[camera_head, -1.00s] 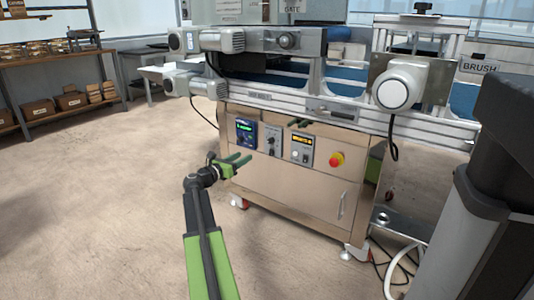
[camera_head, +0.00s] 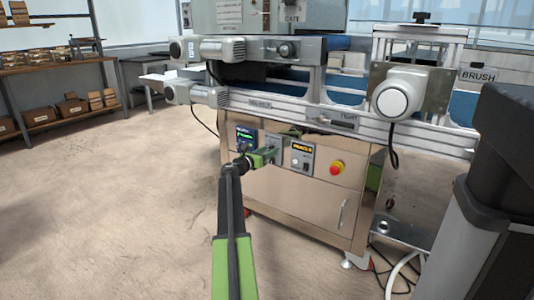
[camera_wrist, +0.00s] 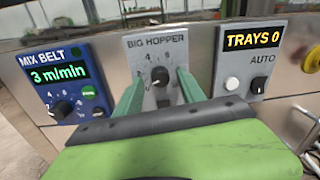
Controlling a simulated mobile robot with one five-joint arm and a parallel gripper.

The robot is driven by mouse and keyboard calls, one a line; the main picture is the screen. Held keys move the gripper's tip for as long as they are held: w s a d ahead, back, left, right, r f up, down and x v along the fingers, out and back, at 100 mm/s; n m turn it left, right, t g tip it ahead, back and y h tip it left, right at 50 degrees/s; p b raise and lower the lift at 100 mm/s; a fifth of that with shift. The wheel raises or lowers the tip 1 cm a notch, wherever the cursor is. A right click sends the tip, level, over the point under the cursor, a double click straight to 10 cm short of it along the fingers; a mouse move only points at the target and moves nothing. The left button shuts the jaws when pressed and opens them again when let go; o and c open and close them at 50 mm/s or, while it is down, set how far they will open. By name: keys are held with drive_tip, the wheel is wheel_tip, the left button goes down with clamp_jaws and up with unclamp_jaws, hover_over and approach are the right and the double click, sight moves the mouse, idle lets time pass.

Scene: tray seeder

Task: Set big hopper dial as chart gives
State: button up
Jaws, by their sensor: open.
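The big hopper dial (camera_wrist: 160,76) is a dark knob on a grey plate (camera_wrist: 136,50) labelled BIG HOPPER, with a numbered scale around it. The wrist view does not clearly show which number it points to. My gripper (camera_wrist: 161,84) is open, with one green finger to each side of the dial as seen from the wrist. I cannot tell whether the fingers touch it. In the head view my gripper (camera_head: 270,156) is in front of the cabinet and covers most of the dial. No readable chart shows; pale labels (camera_head: 229,12) on the hopper are too small to read.
Left of the dial is the blue MIX BELT panel (camera_wrist: 66,80), reading 3 m/min. Right is the TRAYS 0 panel (camera_wrist: 250,60) with a white button and AUTO knob. A red emergency button (camera_head: 337,168) is further right. The floor (camera_head: 110,200) at left is clear.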

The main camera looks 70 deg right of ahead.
clamp_jaws()
drive_tip(key=shift+a, duration=0.1)
idle(0.5)
